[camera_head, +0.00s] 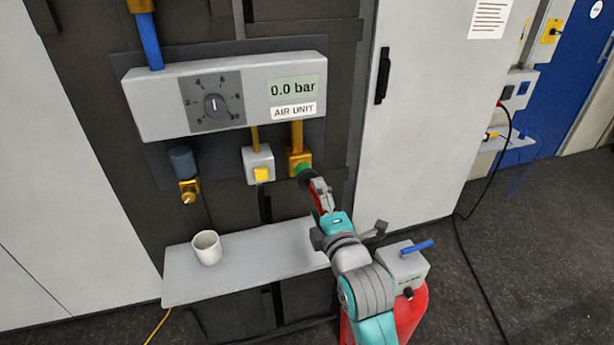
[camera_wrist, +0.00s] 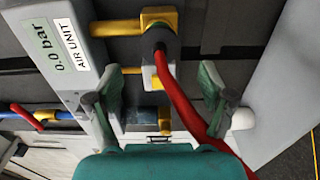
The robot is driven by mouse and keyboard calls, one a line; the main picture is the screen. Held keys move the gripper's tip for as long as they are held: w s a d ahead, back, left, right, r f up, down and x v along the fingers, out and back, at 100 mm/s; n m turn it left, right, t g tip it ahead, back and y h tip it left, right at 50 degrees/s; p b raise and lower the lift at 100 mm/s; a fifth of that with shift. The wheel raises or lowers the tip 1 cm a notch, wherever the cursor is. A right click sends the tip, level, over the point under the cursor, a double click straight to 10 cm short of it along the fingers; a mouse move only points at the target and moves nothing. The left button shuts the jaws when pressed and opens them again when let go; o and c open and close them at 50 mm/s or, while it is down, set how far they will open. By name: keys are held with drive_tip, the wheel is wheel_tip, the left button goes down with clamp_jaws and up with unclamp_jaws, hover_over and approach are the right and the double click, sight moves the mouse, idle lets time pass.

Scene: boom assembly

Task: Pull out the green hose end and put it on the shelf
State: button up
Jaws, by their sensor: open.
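The green hose end (camera_head: 302,168) sits in the brass fitting under the right side of the air unit. In the wrist view its dark back part (camera_wrist: 158,40) shows at the brass fitting, with the red hose (camera_wrist: 180,95) running down from it to the right. My gripper (camera_head: 316,184) is close in front of the hose end. In the wrist view my gripper (camera_wrist: 160,68) is open, one finger on each side of the hose, with gaps on both sides. The grey shelf (camera_head: 275,255) is below the air unit.
A white cup (camera_head: 207,248) stands on the shelf's left part; the shelf's middle and right look clear. A box with a yellow button (camera_head: 260,174) is left of the hose end. A red cylinder (camera_head: 412,310) with a grey box on top stands right of the shelf.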

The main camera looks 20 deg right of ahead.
sight(310, 186)
idle(0.3)
drive_tip(key=shift+w, duration=4.55)
clamp_jaws()
drive_tip(key=shift+s, duration=3)
